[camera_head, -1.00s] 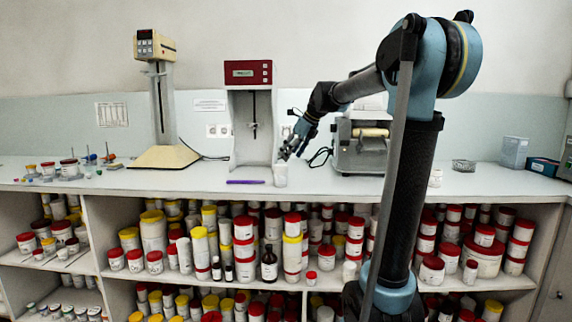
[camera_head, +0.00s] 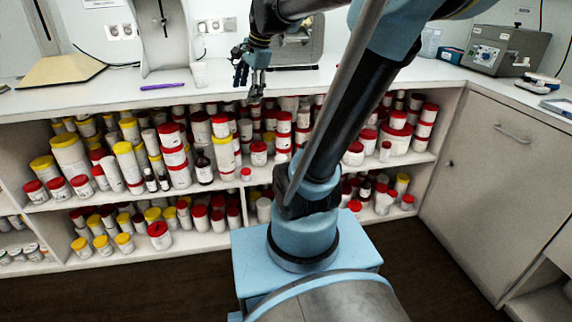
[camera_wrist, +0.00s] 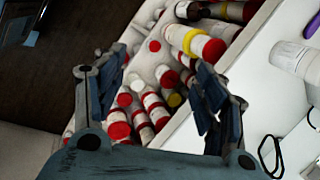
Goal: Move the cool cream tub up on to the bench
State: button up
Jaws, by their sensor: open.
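I cannot tell which tub is the cool cream tub; many white tubs look alike. A plain white tub (camera_head: 200,73) stands upright on the bench (camera_head: 110,97), left of my gripper (camera_head: 252,88). A white container also shows at the right edge of the wrist view (camera_wrist: 292,58). My gripper is open and empty, pointing down near the bench's front edge. In the wrist view, its spread fingers (camera_wrist: 160,75) frame red-lidded and yellow-lidded tubs (camera_wrist: 205,46) on the shelves below, with nothing between the pads.
The shelves under the bench (camera_head: 90,208) are crowded with tubs and bottles. A purple pen (camera_head: 162,86) lies on the bench. A grey cabinet (camera_head: 500,190) closes off the right. Dark floor (camera_head: 440,270) is clear in front.

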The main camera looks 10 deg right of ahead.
jog(key=s+d+f+n+h, duration=0.1)
jog(key=s+d+f+n, duration=0.1)
jog(key=s+f+n, duration=0.2)
jog(key=s+d+f+n+h, duration=0.1)
jog(key=s+d+f+n, duration=0.2)
jog(key=s+f+n, duration=0.2)
jog(key=s+d+f+n+g, duration=0.1)
jog(key=s+d+f+n, duration=0.2)
jog(key=s+f, duration=0.7)
jog(key=shift+d+n+h, duration=0.2)
jog(key=shift+n+h, duration=0.2)
jog(key=shift+n, duration=0.3)
jog(key=shift+w+f, duration=0.15)
jog(key=shift+w, duration=0.35)
